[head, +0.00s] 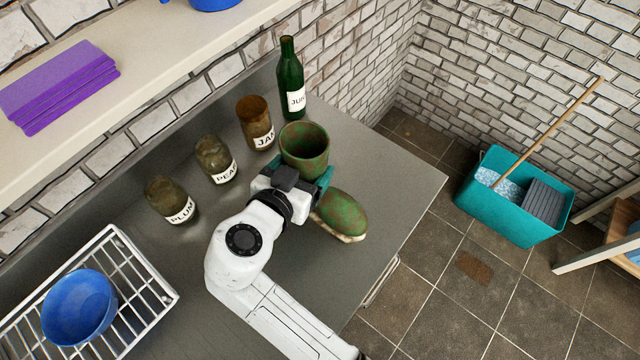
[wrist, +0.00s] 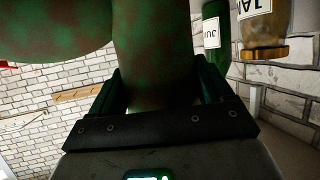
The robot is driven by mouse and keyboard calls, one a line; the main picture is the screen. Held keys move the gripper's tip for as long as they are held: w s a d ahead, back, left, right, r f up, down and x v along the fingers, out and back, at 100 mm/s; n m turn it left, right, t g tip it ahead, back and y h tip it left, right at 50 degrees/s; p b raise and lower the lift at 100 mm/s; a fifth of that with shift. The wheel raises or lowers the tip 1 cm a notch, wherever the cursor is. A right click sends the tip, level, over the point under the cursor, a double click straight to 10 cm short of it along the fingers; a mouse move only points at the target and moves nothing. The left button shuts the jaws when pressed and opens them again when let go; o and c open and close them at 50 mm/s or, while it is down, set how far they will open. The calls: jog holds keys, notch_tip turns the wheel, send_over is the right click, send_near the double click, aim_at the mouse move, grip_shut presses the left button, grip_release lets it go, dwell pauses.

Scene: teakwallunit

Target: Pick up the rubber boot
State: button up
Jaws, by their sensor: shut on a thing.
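The rubber boot (head: 343,214) is mottled green and brown with a pale sole. In the head view it is at the grey counter's right part, its open shaft top towards the wall and its toe to the lower right. My gripper (head: 322,180) is shut on the boot's shaft; the wrist and fingers hide the boot's middle. In the wrist view the shaft (wrist: 155,60) fills the space between the fingers, and the foot part spreads to the upper left. I cannot tell for sure whether the sole touches the counter.
Jars labelled PLUM (head: 170,200), PEAR (head: 215,160) and JAM (head: 254,123) and a green bottle (head: 291,80) stand behind the boot. A dish rack (head: 150,268) with a blue bowl (head: 78,308) is left. The counter's right end is clear. A teal mop bucket (head: 500,215) stands on the floor.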

jog(key=c, duration=0.4)
jog(key=shift+c, duration=0.5)
jog(key=shift+r, duration=0.15)
